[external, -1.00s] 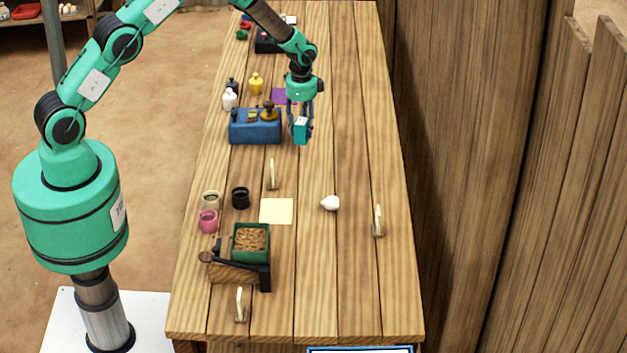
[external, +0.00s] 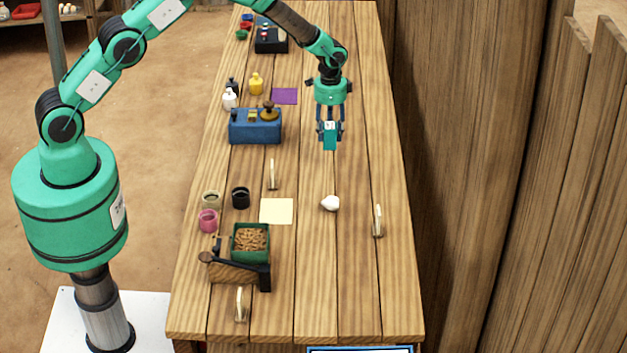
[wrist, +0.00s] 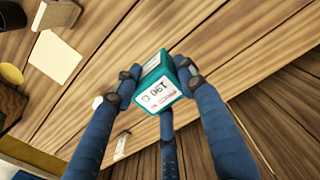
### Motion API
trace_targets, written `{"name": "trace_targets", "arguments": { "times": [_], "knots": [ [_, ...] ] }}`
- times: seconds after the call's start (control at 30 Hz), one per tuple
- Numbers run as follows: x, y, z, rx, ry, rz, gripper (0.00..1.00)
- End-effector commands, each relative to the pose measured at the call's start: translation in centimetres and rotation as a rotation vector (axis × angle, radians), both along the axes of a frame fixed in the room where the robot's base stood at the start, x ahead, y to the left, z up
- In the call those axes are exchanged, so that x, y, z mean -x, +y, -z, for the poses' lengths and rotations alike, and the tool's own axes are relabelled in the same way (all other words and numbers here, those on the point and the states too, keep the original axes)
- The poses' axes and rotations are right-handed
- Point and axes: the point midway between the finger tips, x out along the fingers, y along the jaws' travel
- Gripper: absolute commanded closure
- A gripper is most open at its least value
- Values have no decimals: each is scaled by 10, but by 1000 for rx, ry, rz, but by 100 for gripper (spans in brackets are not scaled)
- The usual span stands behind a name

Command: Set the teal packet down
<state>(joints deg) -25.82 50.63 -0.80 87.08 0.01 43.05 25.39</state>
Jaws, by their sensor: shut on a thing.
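The teal packet (external: 330,139) hangs in my gripper (external: 330,128), over the right half of the wooden table. In the wrist view the packet (wrist: 160,85) shows a white label with print and sits between the fingertips of my gripper (wrist: 160,82). My gripper is shut on it. The packet appears to be above the table top, but its exact height is hard to tell. Its underside is hidden in the external view.
A white lump (external: 330,203) lies nearer the camera, with a small upright wooden piece (external: 378,221) to its right. A cream square (external: 276,211), a blue box (external: 255,128) and a purple square (external: 284,96) are to the left. Bare planks (external: 340,270) lie at the near right.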

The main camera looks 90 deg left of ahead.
Motion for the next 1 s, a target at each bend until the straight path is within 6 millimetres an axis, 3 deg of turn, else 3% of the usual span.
{"name": "trace_targets", "arguments": {
  "times": [0.5,1.0],
  "knots": [
    [0,0,58,0,0,0,91],
    [1,0,65,0,1,1,91]
  ]
}}
